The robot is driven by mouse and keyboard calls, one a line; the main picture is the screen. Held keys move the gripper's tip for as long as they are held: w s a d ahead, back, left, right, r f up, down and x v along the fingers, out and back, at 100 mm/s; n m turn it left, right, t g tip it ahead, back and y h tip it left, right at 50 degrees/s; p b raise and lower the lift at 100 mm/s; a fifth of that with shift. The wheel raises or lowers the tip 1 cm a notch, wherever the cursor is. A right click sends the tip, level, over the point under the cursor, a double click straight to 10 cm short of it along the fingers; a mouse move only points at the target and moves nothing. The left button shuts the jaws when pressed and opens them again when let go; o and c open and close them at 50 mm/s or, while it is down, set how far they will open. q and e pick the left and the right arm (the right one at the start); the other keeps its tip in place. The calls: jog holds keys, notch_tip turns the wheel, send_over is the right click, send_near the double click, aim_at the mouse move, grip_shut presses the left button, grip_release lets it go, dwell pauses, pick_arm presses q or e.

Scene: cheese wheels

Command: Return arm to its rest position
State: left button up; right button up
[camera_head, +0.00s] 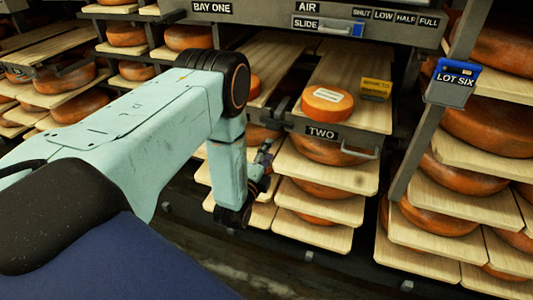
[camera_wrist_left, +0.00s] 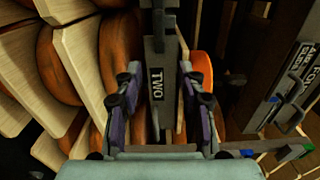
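My left arm (camera_head: 130,115) comes in from the left in the head view, pale green, and bends down at the black elbow joint. Its left gripper (camera_head: 265,157) hangs low, in front of the shelf boards and left of the TWO shelf's handle (camera_head: 361,151); it is small and partly hidden by the wrist. In the left wrist view the gripper (camera_wrist_left: 160,72) has its two fingers spread apart, with nothing held between them. The TWO label (camera_wrist_left: 157,84) shows behind the gap. My right gripper is in neither view.
A shelf marked TWO (camera_head: 321,132) bears an orange cheese wheel (camera_head: 327,103) with a white label and a yellow tag (camera_head: 376,88). Racks of cheeses stand on both sides. A blue LOT SIX sign (camera_head: 454,80) is on a right post. An AIR slide panel (camera_head: 328,26) is above.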

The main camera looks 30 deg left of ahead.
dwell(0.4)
pick_arm(q)
jog(key=s+d+f+n+g+h, duration=0.2)
jog(key=s+d+f+n+g, duration=0.1)
jog(key=s+f+n+g, duration=0.35)
jog(key=s+d+f+n+g+h, duration=0.1)
jog(key=s+d+f+n+g, duration=0.3)
jog(key=s+f, duration=0.45)
jog(key=s+d+r+n+g, duration=0.1)
jog(key=s+d+n+g, duration=0.1)
jog(key=s, duration=0.9)
jog(key=s+d+r+n+g+h, duration=0.1)
jog(key=s+d+r+n+g, duration=0.1)
jog(key=s, duration=0.9)
jog(key=d+n+g, duration=0.1)
jog(key=d+g, duration=0.1)
jog(key=g, duration=0.1)
jog(key=shift+s+d, duration=0.2)
jog(key=shift+s, duration=0.15)
jog(key=shift+w+d, duration=0.1)
jog(key=shift+w, duration=0.1)
